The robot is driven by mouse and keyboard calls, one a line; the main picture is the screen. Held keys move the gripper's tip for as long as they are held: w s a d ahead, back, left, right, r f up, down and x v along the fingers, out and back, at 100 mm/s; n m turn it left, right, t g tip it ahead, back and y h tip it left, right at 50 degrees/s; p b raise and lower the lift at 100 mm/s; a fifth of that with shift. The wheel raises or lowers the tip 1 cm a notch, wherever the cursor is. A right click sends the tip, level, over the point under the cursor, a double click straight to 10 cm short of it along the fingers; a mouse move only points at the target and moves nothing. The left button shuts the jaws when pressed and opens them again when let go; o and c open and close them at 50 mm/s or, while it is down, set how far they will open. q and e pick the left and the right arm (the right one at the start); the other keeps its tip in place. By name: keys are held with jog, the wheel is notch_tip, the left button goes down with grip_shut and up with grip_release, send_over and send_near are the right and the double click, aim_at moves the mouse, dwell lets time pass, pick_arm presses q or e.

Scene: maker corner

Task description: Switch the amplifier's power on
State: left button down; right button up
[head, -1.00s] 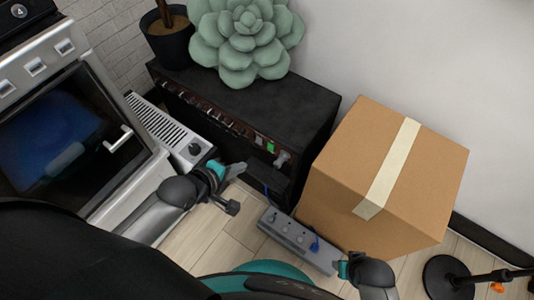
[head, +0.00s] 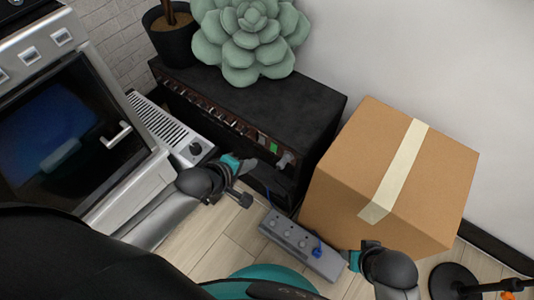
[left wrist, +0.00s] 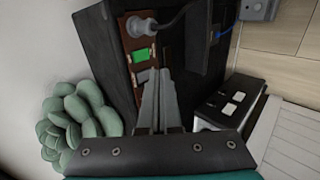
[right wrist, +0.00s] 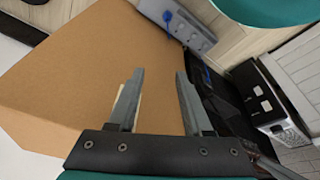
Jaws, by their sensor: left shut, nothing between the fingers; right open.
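The amplifier (head: 300,103) is a black box against the wall, with a brown control strip holding a row of knobs. Near the strip's right end are a green element (head: 273,148) and a plug (head: 285,160); the green element also shows in the left wrist view (left wrist: 141,54). My left gripper (head: 249,167) is shut and empty, just in front of this end of the strip. In the left wrist view its fingertips (left wrist: 158,78) point at the panel near the green element; I cannot tell whether they touch. My right gripper (right wrist: 158,85) is open and empty beside the cardboard box.
A taped cardboard box (head: 400,170) stands right of the amplifier. A grey power strip (head: 300,245) with a blue plug lies on the floor before it. A succulent (head: 247,40) sits on top. A white heater (head: 165,125) and an oven-like machine (head: 75,120) stand left.

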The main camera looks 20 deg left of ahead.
aim_at(273, 150)
pick_arm(q)
jog(key=shift+w+d+f+b, duration=0.45)
jog(key=shift+w+f+b, duration=0.2)
jog(key=shift+w+b, duration=0.45)
jog(key=shift+w+d+f+b, duration=0.4)
jog(key=shift+w+f+b, duration=0.35)
jog(key=shift+w, duration=0.6)
jog(key=shift+w+d+f+b, duration=0.45)
jog(key=shift+w+f+b, duration=0.15)
jog(key=shift+w+b, duration=0.5)
pick_arm(e)
jog(key=w+a+r+t+y, duration=0.1)
jog(key=w+a+r+t, duration=0.2)
jog(key=r, duration=0.5)
jog(key=shift+w+a+r+t, duration=0.15)
jog(key=shift+w+t, duration=0.3)
jog(key=shift+t, duration=0.05)
pick_arm(q)
jog(key=shift+w, duration=0.1)
jog(key=shift+w+p, duration=0.15)
jog(key=shift+p, duration=0.65)
pick_arm(e)
jog(key=shift+s+d+r+g, duration=0.15)
jog(key=shift+s+d+g, duration=0.65)
jog(key=shift+s+d, duration=0.25)
